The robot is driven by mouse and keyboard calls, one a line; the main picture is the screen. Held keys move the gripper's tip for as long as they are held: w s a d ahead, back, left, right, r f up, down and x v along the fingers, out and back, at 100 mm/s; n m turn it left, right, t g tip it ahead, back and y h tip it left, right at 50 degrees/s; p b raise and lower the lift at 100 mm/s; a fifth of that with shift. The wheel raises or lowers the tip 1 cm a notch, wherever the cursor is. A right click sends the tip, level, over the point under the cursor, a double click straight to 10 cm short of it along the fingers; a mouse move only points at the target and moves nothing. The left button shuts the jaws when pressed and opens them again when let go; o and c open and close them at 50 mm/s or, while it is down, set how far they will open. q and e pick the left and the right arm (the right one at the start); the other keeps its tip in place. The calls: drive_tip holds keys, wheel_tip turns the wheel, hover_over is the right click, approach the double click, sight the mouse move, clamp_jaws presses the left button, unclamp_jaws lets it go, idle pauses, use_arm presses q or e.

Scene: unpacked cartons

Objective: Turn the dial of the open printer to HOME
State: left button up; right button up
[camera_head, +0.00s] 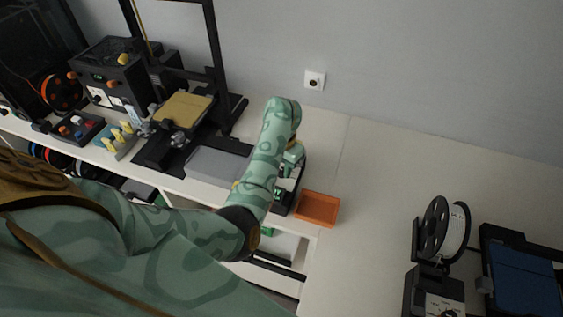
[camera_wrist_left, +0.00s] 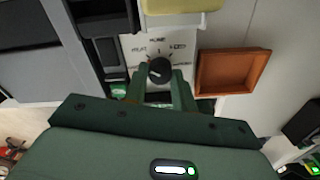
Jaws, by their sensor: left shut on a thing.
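The dial (camera_wrist_left: 160,70) is a round black knob on a white panel (camera_wrist_left: 135,48) with small dark labels around it, in the left wrist view. The label above it seems to read HOME; the others are too blurred to read. I cannot tell firmly where the pointer is. My left gripper (camera_wrist_left: 160,82) has its two green fingers on either side of the knob and is shut on it. In the head view, my left arm and hand cover most of the dark control box (camera_head: 281,207) with this panel. The open-frame printer (camera_head: 217,85) stands to its left. My right gripper is out of view.
An orange tray (camera_head: 318,208) sits just right of the control box, also in the left wrist view (camera_wrist_left: 232,72). A grey slab (camera_head: 213,166) lies to its left. Another printer (camera_head: 520,275) with a spool (camera_head: 440,228) stands at right. The tabletop between is clear.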

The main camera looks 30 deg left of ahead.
use_arm(q)
drive_tip(key=m+p, duration=0.4)
drive_tip(key=m, duration=0.2)
drive_tip(key=shift+r, duration=0.15)
drive_tip(key=m+p, duration=0.2)
drive_tip(key=m, duration=0.3)
drive_tip(key=shift+w, duration=0.1)
drive_tip(key=shift+m, duration=0.3)
drive_tip(key=o, duration=1)
wheel_tip(320, 180, up, 16)
drive_tip(key=p, duration=0.5)
drive_tip(key=shift+p, duration=0.3)
